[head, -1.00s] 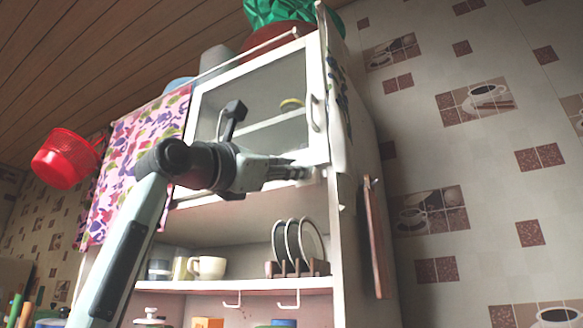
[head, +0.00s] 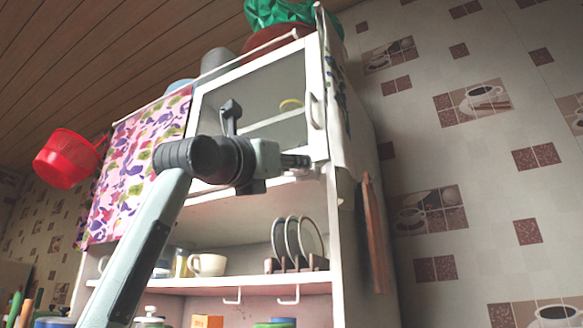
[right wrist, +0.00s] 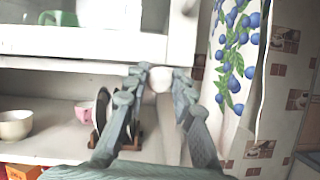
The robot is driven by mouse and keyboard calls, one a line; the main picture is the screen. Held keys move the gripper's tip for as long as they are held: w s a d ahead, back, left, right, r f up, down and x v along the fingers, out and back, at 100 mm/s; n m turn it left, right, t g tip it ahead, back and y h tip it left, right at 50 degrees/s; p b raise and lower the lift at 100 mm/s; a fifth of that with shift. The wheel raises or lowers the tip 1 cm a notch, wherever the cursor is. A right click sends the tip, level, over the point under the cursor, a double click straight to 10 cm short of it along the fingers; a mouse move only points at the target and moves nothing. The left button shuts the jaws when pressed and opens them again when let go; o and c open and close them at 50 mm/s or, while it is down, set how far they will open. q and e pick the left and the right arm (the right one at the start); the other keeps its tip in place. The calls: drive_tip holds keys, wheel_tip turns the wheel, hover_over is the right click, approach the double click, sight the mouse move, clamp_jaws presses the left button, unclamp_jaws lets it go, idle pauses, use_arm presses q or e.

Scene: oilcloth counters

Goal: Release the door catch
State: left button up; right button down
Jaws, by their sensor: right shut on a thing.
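The white cabinet door (head: 315,70) with a glass pane looks closed in the head view. Its white bar handle (head: 315,111) is on the right side of the frame. My right gripper (head: 308,161) is at the door's lower right corner, below the handle. In the right wrist view, its two fingers (right wrist: 160,76) are shut on a round white catch knob (right wrist: 160,80), one finger on each side. The catch is mostly hidden behind the fingers in the head view. My left gripper is out of view.
Below the door, an open shelf (head: 180,285) holds plates in a rack (head: 297,264) and a cup (head: 207,265). A cloth with blue berries (right wrist: 235,50) hangs close beside the gripper. A wooden board (head: 374,235) hangs on the cabinet's right side.

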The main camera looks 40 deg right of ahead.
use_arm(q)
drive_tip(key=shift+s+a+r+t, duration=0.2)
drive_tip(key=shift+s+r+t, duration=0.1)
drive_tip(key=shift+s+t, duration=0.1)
use_arm(e)
drive_tip(key=shift+n+t, duration=0.6)
drive_tip(key=shift+n, duration=0.4)
drive_tip(key=c, duration=1.3)
unclamp_jaws()
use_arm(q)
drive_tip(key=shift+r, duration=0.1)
use_arm(e)
drive_tip(key=v, duration=1.2)
drive_tip(key=shift+s, duration=0.1)
